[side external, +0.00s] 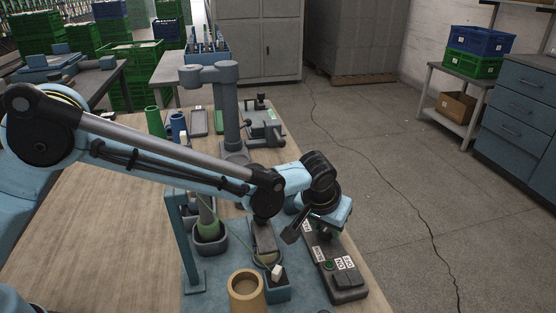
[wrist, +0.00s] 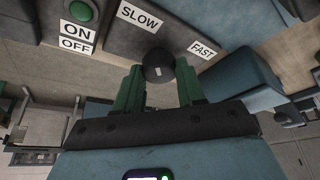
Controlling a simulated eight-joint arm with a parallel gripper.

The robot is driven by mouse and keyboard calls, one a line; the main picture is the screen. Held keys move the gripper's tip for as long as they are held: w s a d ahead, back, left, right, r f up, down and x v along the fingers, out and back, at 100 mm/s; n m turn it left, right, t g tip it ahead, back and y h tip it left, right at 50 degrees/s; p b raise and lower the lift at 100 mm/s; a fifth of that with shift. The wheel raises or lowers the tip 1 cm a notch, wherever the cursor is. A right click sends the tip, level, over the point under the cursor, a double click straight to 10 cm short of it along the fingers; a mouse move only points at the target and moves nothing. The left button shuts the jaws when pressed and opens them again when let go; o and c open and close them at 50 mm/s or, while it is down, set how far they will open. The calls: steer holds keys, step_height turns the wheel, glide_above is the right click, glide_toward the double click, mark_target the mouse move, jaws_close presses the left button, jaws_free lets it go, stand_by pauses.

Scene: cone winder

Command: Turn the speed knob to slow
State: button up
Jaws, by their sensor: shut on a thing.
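The dark round speed knob (wrist: 158,64) sits on the control panel, with a small pale mark on its face. In the wrist view the SLOW label (wrist: 139,17) is up and left of the knob, and the FAST label (wrist: 203,49) is to its right. My gripper (wrist: 161,75) has its green fingers on either side of the knob and is shut on it. In the side view my gripper (side external: 326,230) is over the far part of the dark control panel (side external: 347,286), and the knob is mostly hidden there. I cannot tell exactly where the mark points.
A green button (wrist: 81,10) with ON and OFF labels is on the same panel, left of the knob. Open floor lies to the right.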

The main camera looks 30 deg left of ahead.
steer(key=shift+n, duration=0.3)
steer(key=o, duration=1)
steer(key=shift+o, duration=0.2)
steer(key=shift+r, duration=0.1)
steer(key=v, duration=1.2)
steer(key=shift+d, duration=0.15)
